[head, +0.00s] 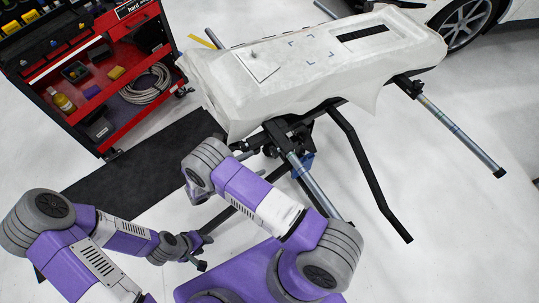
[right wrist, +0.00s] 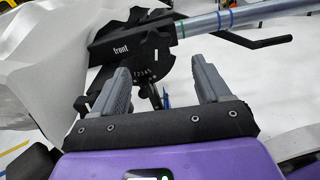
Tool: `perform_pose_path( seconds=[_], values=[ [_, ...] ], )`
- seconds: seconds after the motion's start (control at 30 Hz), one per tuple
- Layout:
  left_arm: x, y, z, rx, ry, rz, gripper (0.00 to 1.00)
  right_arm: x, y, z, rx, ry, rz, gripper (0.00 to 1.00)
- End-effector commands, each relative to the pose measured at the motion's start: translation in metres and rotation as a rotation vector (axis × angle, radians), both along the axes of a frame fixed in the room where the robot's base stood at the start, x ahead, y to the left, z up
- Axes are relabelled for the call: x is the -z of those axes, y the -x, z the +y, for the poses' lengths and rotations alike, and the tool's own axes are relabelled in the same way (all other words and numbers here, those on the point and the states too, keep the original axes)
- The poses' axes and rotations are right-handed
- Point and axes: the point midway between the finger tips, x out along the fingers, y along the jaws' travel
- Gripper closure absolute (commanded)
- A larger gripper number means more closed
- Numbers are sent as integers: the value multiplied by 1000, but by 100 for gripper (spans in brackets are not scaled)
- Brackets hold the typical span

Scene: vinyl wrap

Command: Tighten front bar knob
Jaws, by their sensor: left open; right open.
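The front bar (right wrist: 225,20) is a silver tube with blue and green bands, running into a black bracket (right wrist: 125,48) marked "front" in the right wrist view. The bar also shows in the head view (head: 313,184), below the white-covered panel. My left gripper (head: 204,253) is open and empty, low at the left, away from the stand.
A white-covered panel (head: 300,65) lies on the black stand. A bent black leg (head: 365,165) and a second silver bar (head: 460,135) reach out at right. A red tool cart (head: 100,75) stands at upper left beside a dark mat (head: 135,165).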

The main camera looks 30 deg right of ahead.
Motion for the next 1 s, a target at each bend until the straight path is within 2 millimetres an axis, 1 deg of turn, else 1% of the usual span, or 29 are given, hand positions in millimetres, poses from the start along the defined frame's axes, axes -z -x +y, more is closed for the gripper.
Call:
perform_pose_path(
  seconds=[0.07,0.13,0.4,0.53,0.7,0.9,0.97,1.0],
  values=[
    [1,0,0,0,0,0,57,-4,-3,-2,-12,24,-8,24],
    [2,0,0,0,0,0,57,-5,-4,-8,-13,29,-9,24],
    [6,0,0,0,0,0,57,-4,-5,-52,-10,26,-8,24],
    [8,0,0,0,0,0,57,-4,-6,-66,-11,25,-8,24],
    [8,0,0,0,0,0,57,-4,-6,-73,-11,24,-9,24],
    [8,0,0,0,0,0,57,-4,-6,-73,-11,24,-9,24],
    [8,0,0,0,0,0,57,-4,-6,-73,-11,24,-9,31],
    [8,0,0,0,0,0,57,-4,-6,-73,-11,24,-8,38]
  ],
)
